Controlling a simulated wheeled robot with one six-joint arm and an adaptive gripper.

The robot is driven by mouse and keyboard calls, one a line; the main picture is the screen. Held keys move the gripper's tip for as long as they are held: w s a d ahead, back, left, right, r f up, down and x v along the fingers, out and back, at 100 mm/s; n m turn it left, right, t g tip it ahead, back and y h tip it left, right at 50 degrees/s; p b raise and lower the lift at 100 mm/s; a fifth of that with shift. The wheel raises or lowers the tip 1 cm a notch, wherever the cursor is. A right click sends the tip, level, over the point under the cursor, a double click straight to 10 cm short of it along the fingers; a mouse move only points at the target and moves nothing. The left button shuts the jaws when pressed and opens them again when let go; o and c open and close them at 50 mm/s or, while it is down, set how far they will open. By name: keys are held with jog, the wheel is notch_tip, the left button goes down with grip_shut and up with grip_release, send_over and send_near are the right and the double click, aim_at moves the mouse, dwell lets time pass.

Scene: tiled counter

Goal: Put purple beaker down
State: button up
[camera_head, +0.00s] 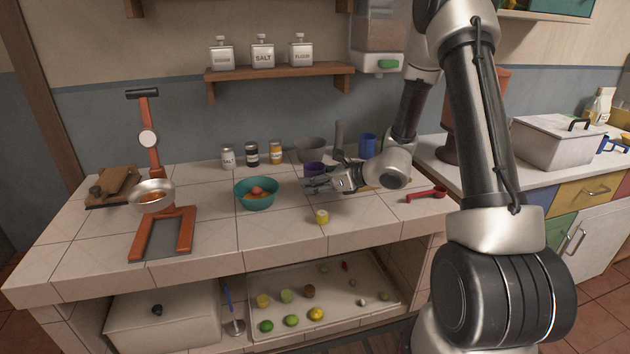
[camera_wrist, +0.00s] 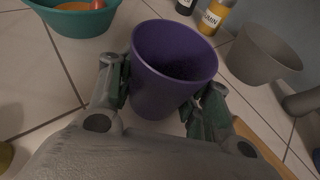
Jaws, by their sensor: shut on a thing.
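The purple beaker (camera_wrist: 172,70) is between the two fingers of my gripper (camera_wrist: 160,100) in the wrist view. The fingers are shut on its sides, and it looks upright with its open top facing the camera. In the head view the beaker (camera_head: 314,168) shows just behind my gripper (camera_head: 318,182), over the back part of the tiled counter (camera_head: 180,232). I cannot tell whether its bottom touches the tiles.
A teal bowl (camera_head: 256,196) with food stands to the left. A grey pot (camera_head: 311,148), small jars (camera_head: 252,152) and a blue cup (camera_head: 367,145) stand behind. A yellow piece (camera_head: 321,217) lies in front, and a red scoop (camera_head: 428,193) lies right.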

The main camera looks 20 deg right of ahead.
jog(key=o, duration=1.3)
jog(key=shift+c, duration=0.2)
